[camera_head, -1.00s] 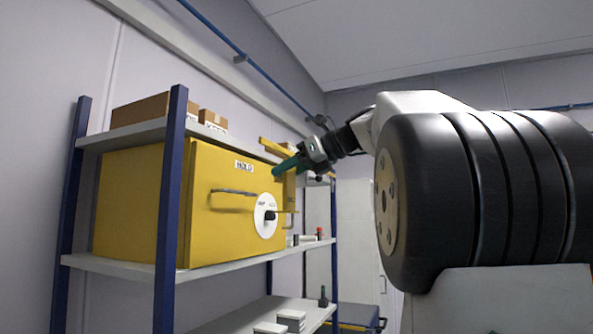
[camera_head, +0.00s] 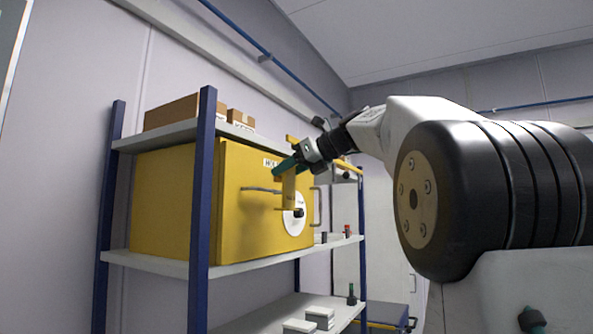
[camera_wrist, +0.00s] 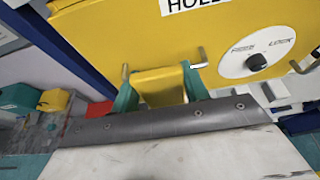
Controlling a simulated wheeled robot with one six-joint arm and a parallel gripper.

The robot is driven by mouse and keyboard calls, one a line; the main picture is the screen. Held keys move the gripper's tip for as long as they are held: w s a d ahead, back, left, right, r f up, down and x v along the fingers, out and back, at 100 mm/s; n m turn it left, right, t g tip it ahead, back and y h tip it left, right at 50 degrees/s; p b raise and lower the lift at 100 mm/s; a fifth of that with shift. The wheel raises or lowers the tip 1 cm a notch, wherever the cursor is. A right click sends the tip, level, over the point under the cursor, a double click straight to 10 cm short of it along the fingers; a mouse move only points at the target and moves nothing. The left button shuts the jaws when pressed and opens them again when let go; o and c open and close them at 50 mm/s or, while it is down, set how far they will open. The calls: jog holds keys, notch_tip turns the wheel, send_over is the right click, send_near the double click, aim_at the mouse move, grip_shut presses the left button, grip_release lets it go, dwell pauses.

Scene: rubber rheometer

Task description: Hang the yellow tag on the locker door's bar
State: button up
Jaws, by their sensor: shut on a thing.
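The yellow locker door (camera_head: 240,225) faces me on the shelf, with a grey metal bar (camera_head: 257,190) across it. My gripper (camera_head: 285,165) has its teal fingers shut on the yellow tag (camera_head: 288,188), which hangs upright in front of the door.
The locker stands between blue rack posts (camera_head: 203,200). A second, upright handle (camera_head: 317,207) is right of the dial. Boxes (camera_head: 170,113) lie on the top shelf; small items (camera_head: 347,231) stand right of the locker. White blocks (camera_head: 320,317) lie below.

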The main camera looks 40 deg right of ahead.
jog(key=shift+w+a, duration=0.25)
jog(key=shift+w, duration=0.4)
jog(key=shift+w+a, duration=0.2)
jog(key=shift+w, duration=0.5)
jog(key=shift+w+a, duration=0.25)
jog(key=shift+w, duration=0.4)
jog(key=shift+f, duration=0.85)
jog(key=o, duration=1.3)
jog(key=shift+o, duration=0.2)
